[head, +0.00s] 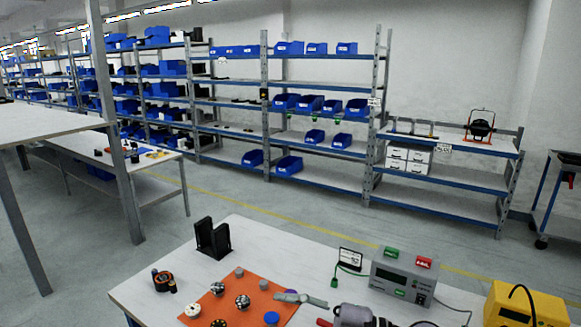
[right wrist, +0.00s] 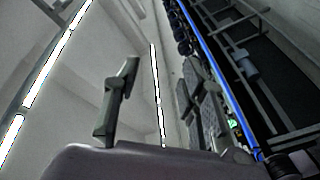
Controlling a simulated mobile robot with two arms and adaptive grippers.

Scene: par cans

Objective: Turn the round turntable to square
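I cannot single out the round turntable with certainty. A small round black and orange piece (head: 162,280) lies at the left of the near table (head: 262,236). An orange mat (head: 215,292) holds several small round pieces, among them a blue disc (head: 271,318) and a white-topped one (head: 193,310). My left gripper is not in view.
A black upright bracket (head: 212,240), a grey meter box (head: 403,278) with cables and a yellow case (head: 523,306) stand on the near table. Behind is open floor (head: 330,213), then shelves with blue bins. A black lamp (head: 480,124) sits on the right shelf.

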